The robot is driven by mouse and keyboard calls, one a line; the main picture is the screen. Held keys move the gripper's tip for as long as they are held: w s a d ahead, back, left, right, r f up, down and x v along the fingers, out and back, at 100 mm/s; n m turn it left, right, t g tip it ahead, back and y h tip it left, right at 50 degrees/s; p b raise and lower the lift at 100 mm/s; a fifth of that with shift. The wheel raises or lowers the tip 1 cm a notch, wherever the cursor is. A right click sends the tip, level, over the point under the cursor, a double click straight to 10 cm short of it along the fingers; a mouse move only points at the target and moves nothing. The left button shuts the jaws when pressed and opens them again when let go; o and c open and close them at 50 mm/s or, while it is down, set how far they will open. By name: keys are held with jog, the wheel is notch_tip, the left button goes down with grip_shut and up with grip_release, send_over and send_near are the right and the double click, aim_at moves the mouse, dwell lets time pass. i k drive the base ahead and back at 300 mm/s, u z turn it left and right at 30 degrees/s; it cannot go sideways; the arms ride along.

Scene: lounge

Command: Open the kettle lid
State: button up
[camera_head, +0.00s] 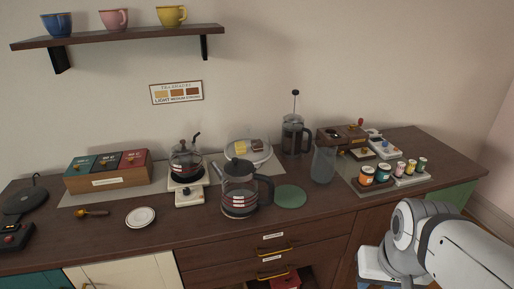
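A glass kettle (240,193) with a dark lid, a black handle on its right and red lines on its body stands upright near the front middle of the counter. Its lid (239,168) appears to be on. A smaller glass pot (186,159) with a dark lid and a raised side handle stands behind it to the left, on a white device. My white arm comes in at the lower right, well apart from the kettle. My gripper's fingers are not visible.
A green round mat (290,196) lies right of the kettle, with a glass jug (323,164) and a French press (295,136) beyond. Small jars (382,173) stand on the right. A white saucer (140,217) and tea boxes (107,171) are left. Cups sit on a wall shelf (120,37).

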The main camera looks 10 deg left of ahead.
aim_at(237, 167)
jog(key=z, duration=0.05)
jog(key=k, duration=0.9)
jog(key=u, duration=0.7)
jog(key=i, duration=1.75)
jog(key=z, duration=0.3)
